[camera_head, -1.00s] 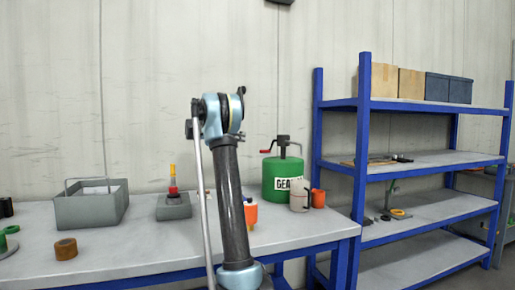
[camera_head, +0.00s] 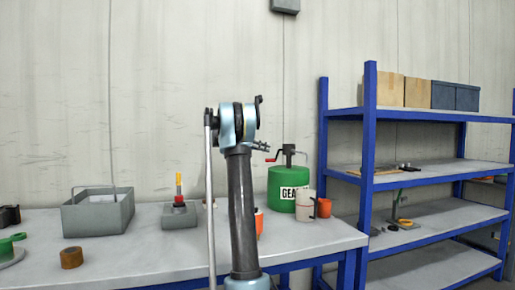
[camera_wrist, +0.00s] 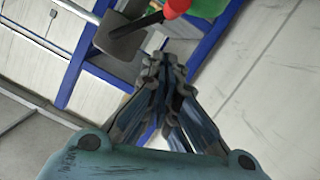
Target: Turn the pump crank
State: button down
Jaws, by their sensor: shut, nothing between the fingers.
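The pump is a dark head (camera_head: 289,150) on top of a green drum (camera_head: 281,198) with a "GEA" label, at the table's back right. Its crank has a red handle (camera_head: 271,160) sticking out to the left. In the wrist view the red handle (camera_wrist: 176,7) is at the top edge, partly cut off, with a dark crank rod leading to the grey pump head (camera_wrist: 122,38). My gripper (camera_wrist: 162,62) is shut and empty, pointing toward the crank. In the head view it shows small (camera_head: 263,147), just left of the pump. I see no contact with the handle.
A cream canister (camera_head: 304,207) and an orange cup (camera_head: 324,208) stand right of the drum. A blue shelf rack (camera_head: 369,160) rises at the right. A grey bin (camera_head: 98,217), a grey block with a red-and-yellow piece (camera_head: 179,213) and a brown roll (camera_head: 71,258) are left.

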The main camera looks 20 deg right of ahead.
jog(key=shift+s+a+f, duration=0.1)
jog(key=shift+s+f, duration=0.15)
jog(key=shift+f, duration=0.45)
jog(key=shift+s+a+f, duration=0.1)
jog(key=shift+s+f, duration=0.15)
jog(key=shift+f, duration=0.45)
jog(key=shift+d, duration=0.1)
